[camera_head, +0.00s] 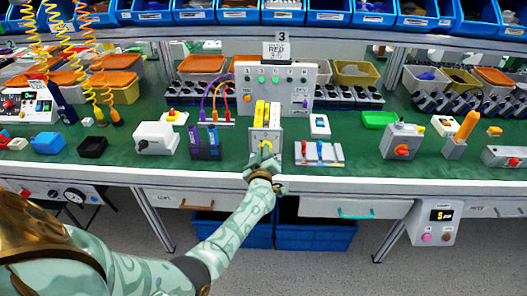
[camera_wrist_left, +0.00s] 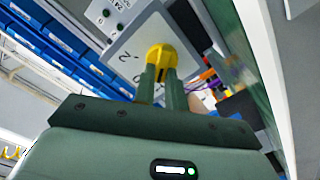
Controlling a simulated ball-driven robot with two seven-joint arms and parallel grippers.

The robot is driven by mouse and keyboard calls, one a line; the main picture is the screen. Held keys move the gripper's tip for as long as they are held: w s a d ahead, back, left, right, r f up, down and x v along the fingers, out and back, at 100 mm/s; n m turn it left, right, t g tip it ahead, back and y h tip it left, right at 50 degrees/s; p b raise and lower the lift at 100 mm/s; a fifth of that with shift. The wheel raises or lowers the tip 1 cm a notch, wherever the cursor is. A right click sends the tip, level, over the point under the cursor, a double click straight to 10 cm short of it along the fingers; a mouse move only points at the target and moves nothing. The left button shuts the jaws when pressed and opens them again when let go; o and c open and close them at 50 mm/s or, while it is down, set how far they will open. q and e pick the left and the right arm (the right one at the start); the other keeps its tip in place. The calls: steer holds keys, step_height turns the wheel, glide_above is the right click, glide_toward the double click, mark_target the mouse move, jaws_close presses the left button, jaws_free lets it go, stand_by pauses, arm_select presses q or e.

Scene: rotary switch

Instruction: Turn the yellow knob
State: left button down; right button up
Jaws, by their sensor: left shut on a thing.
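The yellow knob (camera_wrist_left: 162,56) is on the face of a white switch box (camera_wrist_left: 128,50) with printed numbers in the left wrist view. My left gripper (camera_wrist_left: 160,84) has its two fingers shut on the knob, one on each side. In the head view my left gripper (camera_head: 264,160) is at the front of the upright box (camera_head: 265,137) at the middle of the bench. There the gripper hides the knob. My right gripper is not in view.
A grey box with a red knob (camera_head: 402,141) stands further right. The green bench top (camera_head: 357,150) has free room between them.

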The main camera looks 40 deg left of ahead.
arm_select(q)
steer(key=shift+f+n, duration=0.1)
steer(key=shift+n, duration=0.8)
steer(key=c, duration=1.4)
jaws_free()
steer(key=shift+c, duration=0.2)
steer(key=shift+s, duration=0.25)
steer(key=p+v, duration=0.7)
steer(key=v, duration=0.9)
steer(key=shift+p, duration=0.3)
